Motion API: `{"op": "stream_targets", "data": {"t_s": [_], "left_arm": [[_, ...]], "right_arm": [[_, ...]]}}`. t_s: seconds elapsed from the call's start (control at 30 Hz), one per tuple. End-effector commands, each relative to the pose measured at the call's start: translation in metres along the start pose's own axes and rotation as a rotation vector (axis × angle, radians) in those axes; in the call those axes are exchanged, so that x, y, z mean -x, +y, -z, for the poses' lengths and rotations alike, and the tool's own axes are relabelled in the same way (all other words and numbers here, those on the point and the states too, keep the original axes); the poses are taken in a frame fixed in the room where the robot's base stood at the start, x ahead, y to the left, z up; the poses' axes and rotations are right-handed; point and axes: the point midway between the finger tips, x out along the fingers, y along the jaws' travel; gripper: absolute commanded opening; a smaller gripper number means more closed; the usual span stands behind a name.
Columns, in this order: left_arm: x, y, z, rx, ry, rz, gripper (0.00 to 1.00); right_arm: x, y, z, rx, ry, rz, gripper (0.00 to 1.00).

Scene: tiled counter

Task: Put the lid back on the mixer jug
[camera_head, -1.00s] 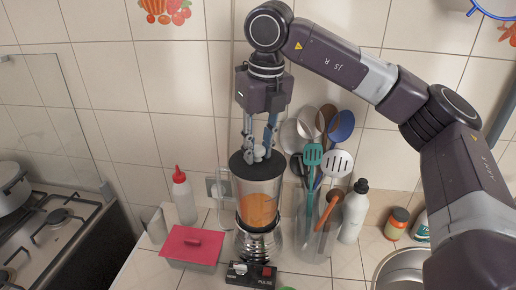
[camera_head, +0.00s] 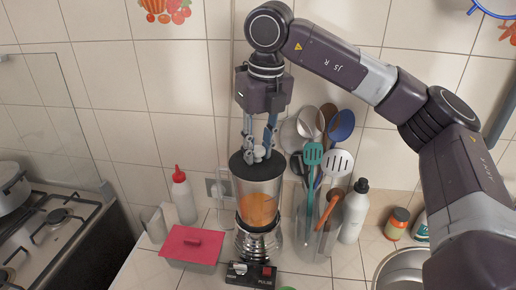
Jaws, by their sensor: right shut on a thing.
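The mixer jug (camera_head: 259,209) stands upright on its metal base (camera_head: 258,243) and holds an orange mix. The dark round lid (camera_head: 250,173) sits at the jug's top opening and looks level; I cannot tell whether it is fully seated. My right gripper (camera_head: 258,154) points down from above and is shut on the lid's knob at its middle. The far side of the rim is hidden by the lid and fingers. My left gripper is not in view.
A red-capped bottle (camera_head: 184,199) and a red-lidded box (camera_head: 193,246) stand left of the mixer. A clear holder with several utensils (camera_head: 316,232) stands close on its right, beside a white bottle (camera_head: 354,213). The hob (camera_head: 55,232) is at far left.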

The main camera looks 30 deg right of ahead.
Motion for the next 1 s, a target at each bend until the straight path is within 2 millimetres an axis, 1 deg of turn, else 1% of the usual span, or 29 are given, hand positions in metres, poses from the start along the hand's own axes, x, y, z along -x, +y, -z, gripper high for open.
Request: {"op": "stream_targets", "data": {"t_s": [0.47,0.5,0.6,0.67,0.7,0.87,0.97,1.0], "left_arm": [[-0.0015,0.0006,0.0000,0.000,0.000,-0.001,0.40],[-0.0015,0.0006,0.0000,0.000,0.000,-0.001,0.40],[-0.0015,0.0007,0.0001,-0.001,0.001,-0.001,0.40],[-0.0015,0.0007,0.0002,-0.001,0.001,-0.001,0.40],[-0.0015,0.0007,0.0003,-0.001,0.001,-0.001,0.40],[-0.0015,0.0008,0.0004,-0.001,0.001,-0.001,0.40],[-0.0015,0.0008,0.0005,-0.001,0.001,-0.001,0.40],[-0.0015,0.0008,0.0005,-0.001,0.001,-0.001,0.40]], "right_arm": [[-0.0005,0.0000,-0.0001,0.000,0.000,0.000,0.00],[-0.0005,0.0000,-0.0001,0.000,0.000,0.000,0.25],[-0.0005,0.0000,-0.0001,0.000,0.000,0.000,0.36],[-0.0005,0.0000,-0.0001,0.000,0.000,0.000,0.42],[-0.0006,0.0000,-0.0001,0.000,0.000,0.000,0.44],[-0.0006,-0.0001,0.0000,0.000,0.000,0.000,0.44],[-0.0007,-0.0001,0.0000,0.000,0.000,0.000,0.53],[-0.0007,-0.0001,0.0000,0.000,0.000,0.000,0.57]]}}
